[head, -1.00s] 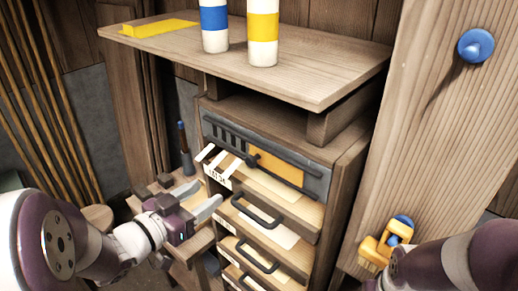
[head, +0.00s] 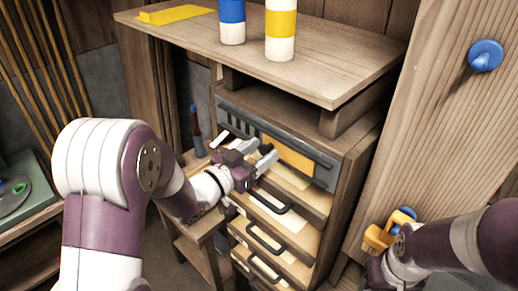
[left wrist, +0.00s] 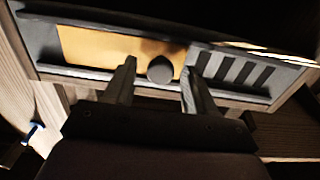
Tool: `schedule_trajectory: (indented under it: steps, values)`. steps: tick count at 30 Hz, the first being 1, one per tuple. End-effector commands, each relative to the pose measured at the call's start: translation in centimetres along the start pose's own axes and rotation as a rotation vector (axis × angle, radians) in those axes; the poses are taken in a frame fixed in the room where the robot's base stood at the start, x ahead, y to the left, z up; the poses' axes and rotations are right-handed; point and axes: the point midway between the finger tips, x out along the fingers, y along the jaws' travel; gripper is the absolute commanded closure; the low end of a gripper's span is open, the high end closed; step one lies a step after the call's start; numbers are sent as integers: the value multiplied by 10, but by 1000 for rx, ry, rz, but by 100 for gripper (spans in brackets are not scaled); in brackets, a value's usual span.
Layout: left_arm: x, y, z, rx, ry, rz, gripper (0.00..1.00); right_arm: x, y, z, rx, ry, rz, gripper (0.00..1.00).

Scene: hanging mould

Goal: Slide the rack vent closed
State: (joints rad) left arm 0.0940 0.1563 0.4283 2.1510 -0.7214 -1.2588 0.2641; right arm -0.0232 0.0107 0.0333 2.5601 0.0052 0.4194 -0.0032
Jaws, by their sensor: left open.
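The rack vent (head: 275,142) is a dark grey frame across the top of the wooden drawer rack. It has slots at its left end and an orange panel (head: 288,158) to their right. In the left wrist view the slots (left wrist: 232,70) show at right and the orange panel (left wrist: 88,47) at left. A round dark knob (left wrist: 160,69) appears between the fingertips of my left gripper (left wrist: 158,75). In the head view my left gripper (head: 258,154) is open in front of the vent and hides the knob. Contact with the knob cannot be told. My right arm is at lower right; its fingers are not clear.
Below the vent are several drawers with dark handles (head: 267,238). A wooden shelf (head: 330,72) overhangs the rack, bearing blue-banded (head: 232,22) and yellow-banded (head: 280,30) cylinders. A wooden post (head: 430,130) with a blue peg (head: 486,55) stands at right. A yellow tool (head: 378,238) hangs by my right arm.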

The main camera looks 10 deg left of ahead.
Motion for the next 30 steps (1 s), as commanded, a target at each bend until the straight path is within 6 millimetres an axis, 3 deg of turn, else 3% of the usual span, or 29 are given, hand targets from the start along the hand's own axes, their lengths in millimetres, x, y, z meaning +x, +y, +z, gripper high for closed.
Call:
schedule_trajectory:
  steps: [5,10,11,16,20,30]
  values:
    - [0,0,0,0,0,0,44,0,0,0,0,0,0,44]
    - [0,0,0,0,0,0,97,0,0,0,0,0,0,44]
    - [0,0,0,0,0,0,100,0,0,0,0,0,0,44]
    - [0,-2,0,0,0,-2,100,1,0,0,0,0,0,44]
    - [-1,-15,1,1,0,-4,100,3,0,0,0,0,0,44]
    - [-1,-93,0,2,2,-6,100,9,0,1,0,0,0,44]
